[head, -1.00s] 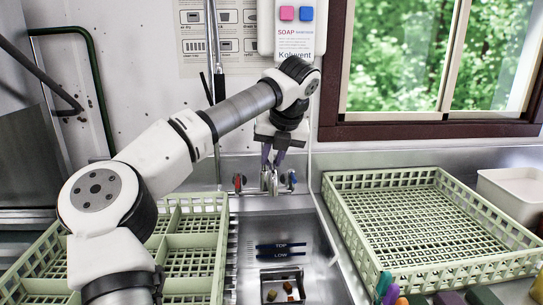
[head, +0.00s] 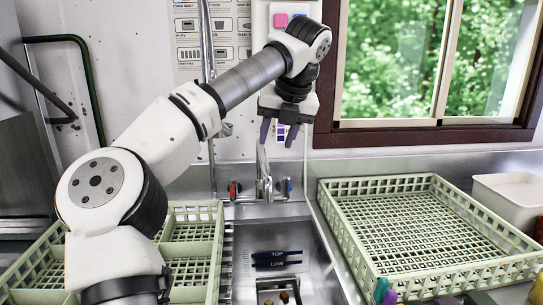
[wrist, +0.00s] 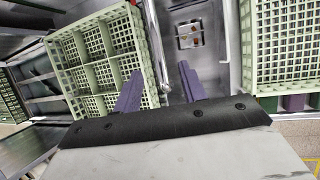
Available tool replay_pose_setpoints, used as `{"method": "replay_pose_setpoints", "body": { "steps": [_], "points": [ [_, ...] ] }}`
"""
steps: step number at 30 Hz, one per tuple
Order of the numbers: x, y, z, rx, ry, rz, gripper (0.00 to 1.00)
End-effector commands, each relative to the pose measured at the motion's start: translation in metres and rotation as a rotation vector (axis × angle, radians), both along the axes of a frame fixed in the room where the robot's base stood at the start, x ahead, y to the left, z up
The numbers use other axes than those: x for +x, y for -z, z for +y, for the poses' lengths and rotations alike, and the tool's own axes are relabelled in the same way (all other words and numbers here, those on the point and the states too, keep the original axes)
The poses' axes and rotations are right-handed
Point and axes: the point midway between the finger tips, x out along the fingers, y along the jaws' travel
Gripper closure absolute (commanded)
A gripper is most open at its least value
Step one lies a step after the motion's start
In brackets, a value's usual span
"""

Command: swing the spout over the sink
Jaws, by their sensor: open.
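The chrome faucet (head: 265,188) stands at the back edge of the sink (head: 300,232), between a red and a blue handle. Its spout (head: 261,160) shows as a slim bright piece rising from the faucet body; how far it reaches over the basin is hard to tell. My gripper (head: 279,134) hangs fingers down just above and slightly right of the spout's top. Its purple fingers are apart with nothing between them. In the wrist view my gripper (wrist: 159,72) is also open, and the sink floor with its drain (wrist: 189,36) lies beyond.
A green divided rack (head: 190,235) stands left of the sink, a green open rack (head: 400,225) right of it. A white tub (head: 508,195) is at far right. A thin hose hangs beside the gripper. The wall and window (head: 430,65) are behind.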

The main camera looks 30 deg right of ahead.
Motion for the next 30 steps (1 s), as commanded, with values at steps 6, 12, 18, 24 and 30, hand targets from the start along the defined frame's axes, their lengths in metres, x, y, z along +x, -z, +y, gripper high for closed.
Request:
{"method": "replay_pose_setpoints", "body": {
  "steps": [6,12,18,24,30],
  "points": [
    [-0.017,-0.04,-0.002,-0.002,0.003,0.0,0.59],
    [-0.024,-0.052,-0.002,-0.001,0.001,0.0,0.59],
    [-0.024,-0.052,-0.001,0.0,0.0,0.0,0.59],
    [-0.024,-0.052,-0.002,0.0,0.0,0.0,0.59],
    [-0.024,-0.052,-0.002,0.0,0.001,-0.001,0.59]
  ]
}}
